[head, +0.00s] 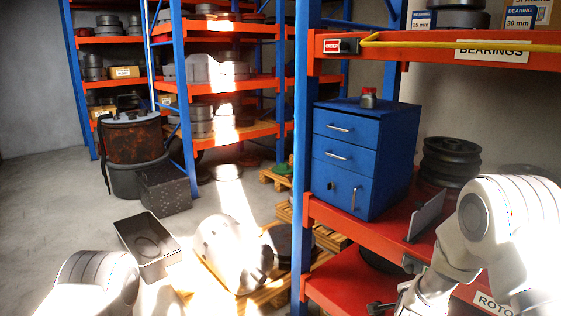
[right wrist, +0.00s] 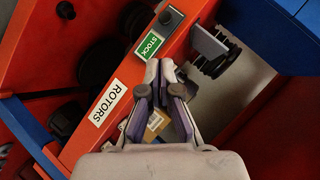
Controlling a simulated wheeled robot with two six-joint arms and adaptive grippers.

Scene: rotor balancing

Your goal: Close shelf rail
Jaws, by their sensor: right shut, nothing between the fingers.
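In the head view a yellow rail (head: 465,42) runs along the front of the upper shelf from a dark block beside a red sign (head: 333,45). On the lower orange-red shelf a grey upright plate (head: 427,216) stands at the front edge; it also shows in the right wrist view (right wrist: 208,42). I cannot tell whether this plate is part of a rail. A dark block with a round knob (right wrist: 166,18) sits on that shelf's front, beside a green STOCK sign (right wrist: 149,47). My right gripper (right wrist: 160,65) is shut and empty, in front of the shelf edge near this sign. My left gripper is out of view.
A blue drawer cabinet (head: 360,155) and black rotors (head: 450,160) stand on the lower shelf. A blue post (head: 303,150) rises at the shelf's left end. A pallet with a large pale housing (head: 232,250) and a grey bin (head: 148,245) are on the floor.

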